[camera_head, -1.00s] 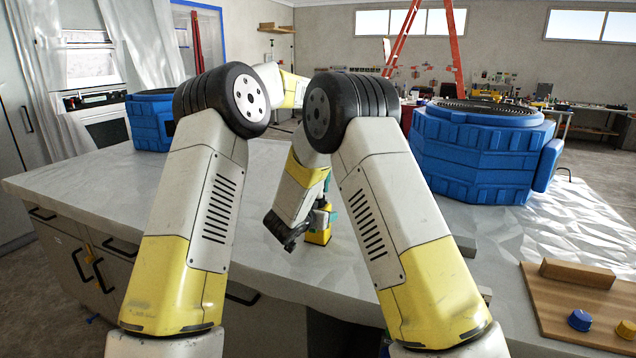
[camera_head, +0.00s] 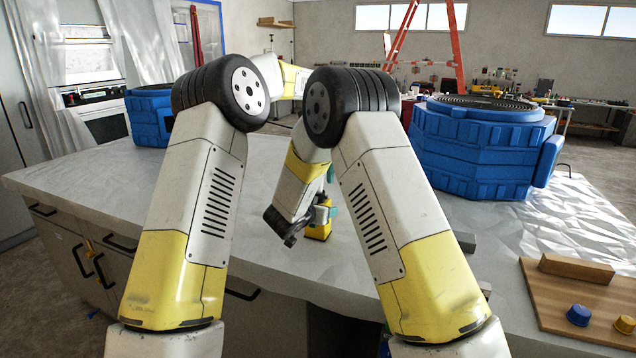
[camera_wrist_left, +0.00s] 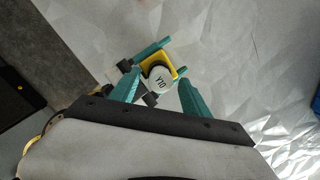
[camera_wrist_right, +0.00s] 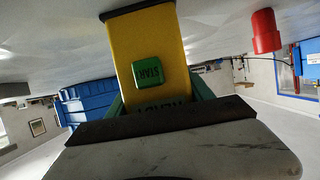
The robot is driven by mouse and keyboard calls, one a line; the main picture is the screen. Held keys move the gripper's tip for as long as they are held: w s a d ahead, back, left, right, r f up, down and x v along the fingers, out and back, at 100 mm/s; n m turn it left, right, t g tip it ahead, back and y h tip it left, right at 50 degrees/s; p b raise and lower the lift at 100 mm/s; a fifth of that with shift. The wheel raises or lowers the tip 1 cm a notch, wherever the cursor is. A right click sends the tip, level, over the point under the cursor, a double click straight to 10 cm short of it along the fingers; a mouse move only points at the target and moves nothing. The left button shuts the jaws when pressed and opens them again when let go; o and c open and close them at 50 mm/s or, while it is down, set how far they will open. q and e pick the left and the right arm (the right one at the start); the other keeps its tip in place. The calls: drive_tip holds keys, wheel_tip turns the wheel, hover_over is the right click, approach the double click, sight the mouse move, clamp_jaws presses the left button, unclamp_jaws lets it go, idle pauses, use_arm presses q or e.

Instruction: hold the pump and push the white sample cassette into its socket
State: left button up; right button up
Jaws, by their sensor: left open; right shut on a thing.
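The yellow pump (camera_head: 318,231) stands upright on the grey bench in the head view, partly hidden behind a gripper. The right wrist view shows it upside down, with a green START button (camera_wrist_right: 147,72). My right gripper (camera_wrist_right: 157,92) is shut on the pump's sides. In the left wrist view a white round piece with dark lettering, seemingly the sample cassette (camera_wrist_left: 161,79), sits at the top of the pump (camera_wrist_left: 158,61). My left gripper (camera_wrist_left: 160,84) is open, its teal fingers on either side of the white piece. The socket is hidden, so how deep the piece sits cannot be told.
A large blue container (camera_head: 475,150) stands to the right of the pump, and another blue one (camera_head: 150,118) at the back left. A wooden board (camera_head: 575,300) with blue and yellow caps lies front right. A red cylinder (camera_wrist_right: 265,31) shows in the right wrist view. The left bench is clear.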

use_arm(q)
wheel_tip(320, 180, up, 10)
drive_tip(key=s, duration=0.1)
drive_tip(key=shift+d, duration=0.25)
drive_tip(key=shift+s, duration=0.1)
drive_tip(key=c, duration=0.5)
drive_tip(key=shift+a+f+n, duration=0.15)
drive_tip(key=shift+a+n, duration=0.1)
drive_tip(key=shift+n, duration=0.75)
clamp_jaws()
drive_tip(key=n, duration=0.2)
drive_tip(key=n+h, duration=0.1)
drive_tip(key=n, duration=0.1)
drive_tip(key=shift+a+f, duration=0.2)
drive_tip(key=shift+a, duration=0.1)
drive_tip(key=shift+w+a+f+n+t+h, duration=0.15)
drive_tip(key=shift+f+n+h, duration=0.25)
drive_tip(key=shift+f+n, duration=1.3)
drive_tip(key=shift+w+d+f+n+t+h, duration=0.15)
drive_tip(key=shift+f+n+h, duration=0.3)
drive_tip(key=shift+n, duration=2.45)
drive_tip(key=shift+w+a+f+n+h, duration=0.25)
drive_tip(key=shift+f+n, duration=0.8)
drive_tip(key=shift+n, duration=1.25)
drive_tip(key=shift+d, duration=0.1)
